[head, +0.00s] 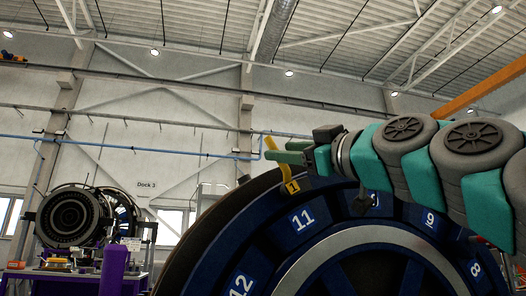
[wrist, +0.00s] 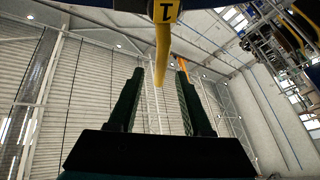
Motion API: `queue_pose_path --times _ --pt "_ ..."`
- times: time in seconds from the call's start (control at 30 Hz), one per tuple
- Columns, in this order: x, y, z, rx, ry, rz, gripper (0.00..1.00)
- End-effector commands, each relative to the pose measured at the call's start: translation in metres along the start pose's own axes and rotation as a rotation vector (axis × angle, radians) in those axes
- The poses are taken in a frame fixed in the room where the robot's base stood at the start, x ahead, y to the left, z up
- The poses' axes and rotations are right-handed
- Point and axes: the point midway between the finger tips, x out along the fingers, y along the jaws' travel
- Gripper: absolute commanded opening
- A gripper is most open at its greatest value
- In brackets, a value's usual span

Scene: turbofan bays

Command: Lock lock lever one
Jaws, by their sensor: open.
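Lock lever one is a bent yellow bar with a "1" tag (head: 291,186), at the upper left rim of the large dark blue engine ring (head: 262,228). In the wrist view the lever (wrist: 163,45) comes down from the top edge, and its free end shows between my two fingers. My gripper (head: 272,152) reaches in from the right in the head view, its green fingers level with the lever's upper part and partly hiding it. It is open in the wrist view (wrist: 160,75), fingers apart on either side of the lever. I cannot tell whether they touch it.
The ring carries numbered plates, among them 11 (head: 302,219), 12 (head: 241,285) and 9 (head: 430,219). Another engine (head: 70,218) stands at the far left under a "Dock 3" sign (head: 146,185), near a purple post (head: 115,268). The air left of my gripper is clear.

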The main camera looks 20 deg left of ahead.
Motion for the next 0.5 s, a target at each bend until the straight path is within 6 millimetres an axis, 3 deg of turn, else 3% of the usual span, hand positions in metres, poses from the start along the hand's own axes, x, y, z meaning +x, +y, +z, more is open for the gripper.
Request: queue_pose_path --times 0.5 --pt "0.062 0.000 0.000 0.001 -0.002 -0.001 0.50"
